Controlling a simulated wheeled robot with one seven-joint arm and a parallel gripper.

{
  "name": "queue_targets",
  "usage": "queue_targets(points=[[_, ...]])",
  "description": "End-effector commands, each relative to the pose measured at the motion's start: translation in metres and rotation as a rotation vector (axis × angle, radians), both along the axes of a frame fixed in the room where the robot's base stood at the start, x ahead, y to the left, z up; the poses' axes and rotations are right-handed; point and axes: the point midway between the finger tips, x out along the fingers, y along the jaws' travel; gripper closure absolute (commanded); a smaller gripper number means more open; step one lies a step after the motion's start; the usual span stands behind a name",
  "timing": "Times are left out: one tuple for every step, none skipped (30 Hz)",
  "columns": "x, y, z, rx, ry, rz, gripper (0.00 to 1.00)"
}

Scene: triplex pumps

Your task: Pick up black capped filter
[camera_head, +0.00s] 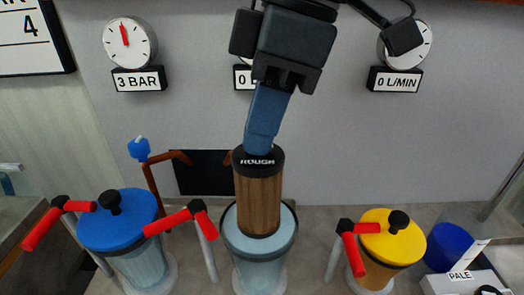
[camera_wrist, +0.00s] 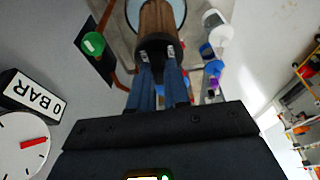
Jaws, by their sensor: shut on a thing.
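The black capped filter (camera_head: 258,200) is a brown ribbed cylinder with a black top cap reading "ROUGH" and a black bottom ring. It stands upright over the open middle housing (camera_head: 231,243), a clear cylinder that looks filled with light blue. Whether its bottom is inside or just above the housing is hard to tell. My gripper (camera_head: 259,148) comes from above, its blue fingers shut on the filter's cap. In the wrist view the blue fingers (camera_wrist: 158,85) meet the black cap, with the brown filter (camera_wrist: 160,20) beyond.
A blue-lidded housing (camera_head: 118,220) with red-handled valves stands left. A yellow-lidded housing (camera_head: 392,238) stands right, with a blue bucket (camera_head: 447,246) and a "PALE" label (camera_head: 460,275) beside it. Gauges (camera_head: 129,42) hang on the wall behind.

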Motion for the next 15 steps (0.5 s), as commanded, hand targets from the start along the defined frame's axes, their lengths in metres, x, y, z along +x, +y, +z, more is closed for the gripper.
queue_targets(points=[[0.0,0.0,0.006,0.001,-0.001,0.0,1.0],[0.0,0.0,0.009,0.001,-0.001,0.0,1.0],[0.0,0.0,0.012,0.001,-0.001,0.0,1.0],[0.0,0.0,0.014,0.001,-0.001,0.0,1.0],[0.0,0.0,0.016,0.001,-0.001,0.0,1.0],[0.0,0.0,0.018,0.0,-0.001,0.0,1.0],[0.0,0.0,0.02,0.0,-0.001,0.0,1.0],[0.0,0.0,0.022,0.0,-0.001,0.0,1.0],[0.0,0.0,0.024,0.0,-0.001,0.0,1.0],[0.0,0.0,0.025,0.0,-0.001,0.0,1.0],[0.0,0.0,0.027,0.0,-0.001,0.0,1.0],[0.0,0.0,0.029,0.0,-0.001,0.0,1.0],[0.0,0.0,0.031,0.0,-0.001,0.0,1.0],[0.0,0.0,0.032,0.0,-0.001,0.0,1.0],[0.0,0.0,0.035,0.0,-0.001,0.0,1.0]])
